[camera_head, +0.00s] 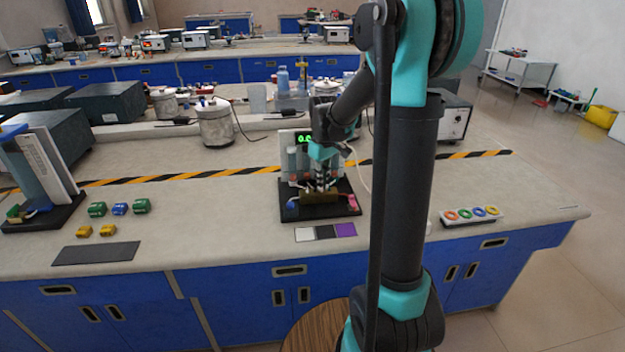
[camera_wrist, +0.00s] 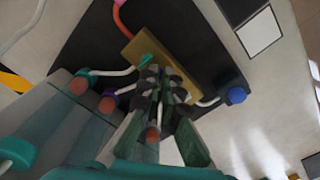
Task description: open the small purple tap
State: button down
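In the head view a brass block (camera_head: 322,197) with white tubes sits on a black base (camera_head: 318,210) on the bench. My gripper (camera_head: 322,180) points down onto the block from above. In the wrist view my gripper (camera_wrist: 166,80) has its dark fingertips close together over the brass block (camera_wrist: 160,50).
A colour card (camera_head: 326,232) lies in front, and a ring holder (camera_head: 472,216) is at the right. Green, blue and yellow blocks and a dark mat (camera_head: 97,253) are at the left. Bench room is free between them.

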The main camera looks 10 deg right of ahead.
dwell(0.3)
jog(key=n, duration=0.6)
jog(key=shift+n, duration=0.6)
jog(key=n, duration=0.3)
jog(key=c, duration=2.1)
grip_release()
jog(key=shift+n, duration=0.3)
jog(key=shift+o, duration=0.2)
jog(key=shift+r, duration=3.5)
